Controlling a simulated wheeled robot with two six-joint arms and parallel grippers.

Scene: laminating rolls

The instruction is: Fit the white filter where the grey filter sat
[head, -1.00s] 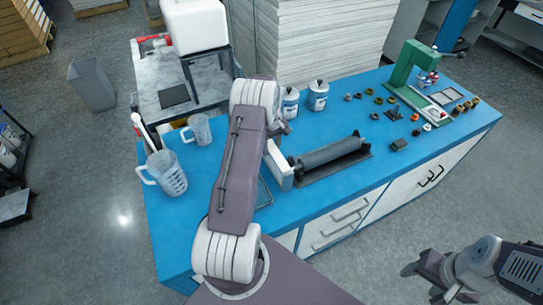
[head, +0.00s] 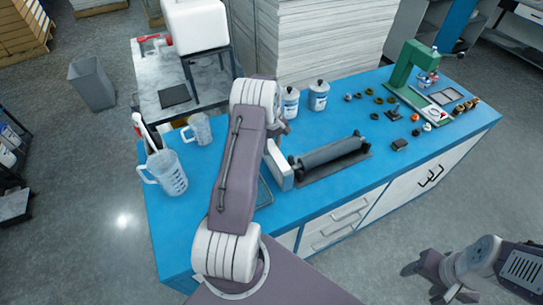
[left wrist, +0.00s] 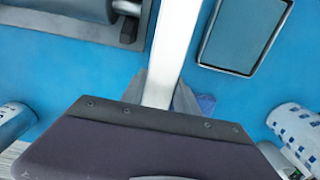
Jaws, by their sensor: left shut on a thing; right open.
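A long white block, which I take to be the white filter (head: 279,166), stands between the black roller unit and a flat dark frame. It also shows in the left wrist view as a pale bar (left wrist: 172,50). My left gripper (left wrist: 165,95) is shut on it, with the grey fingers at its near end. In the head view my left arm hides most of this gripper and the block's upper end. I cannot make out a grey filter in either view. My right gripper (head: 428,283) is open and empty, low at the right, off the bench.
The roller unit (head: 333,155) lies right of the block, and the dark-rimmed frame (head: 264,193) left of it. Two white canisters (head: 318,96) stand behind. Two clear jugs (head: 170,175) stand left. Small parts and a green press (head: 408,65) are at the right. The blue bench front is clear.

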